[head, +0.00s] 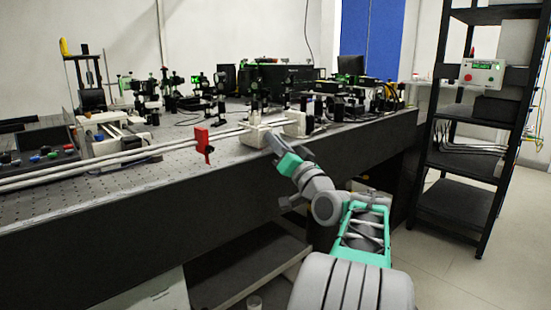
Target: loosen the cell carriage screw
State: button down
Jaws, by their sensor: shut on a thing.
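My arm reaches up from the bottom right to the front edge of the optical bench (120,204). My gripper (268,138) is at the front of a pale carriage (254,136) that sits on two long rails (110,164). The sensor end of the gripper is small and partly hidden here by its own body. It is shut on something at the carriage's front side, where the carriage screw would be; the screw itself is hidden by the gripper. A red clamp-like block (203,141) stands on the rails left of the carriage.
Several dark optical mounts (220,92) crowd the bench behind the rails. A pale block (296,122) is at the rails' right end. A black shelf rack (463,165) with a control box (482,73) stands right. Floor between bench and rack is clear.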

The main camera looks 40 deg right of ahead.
jog(key=shift+n+b, duration=0.3)
jog(key=c, duration=1.4)
grip_release()
jog(key=v, duration=0.7)
jog(key=shift+s+f+p, duration=0.2)
jog(key=shift+s+p, duration=0.15)
jog(key=shift+p, duration=0.05)
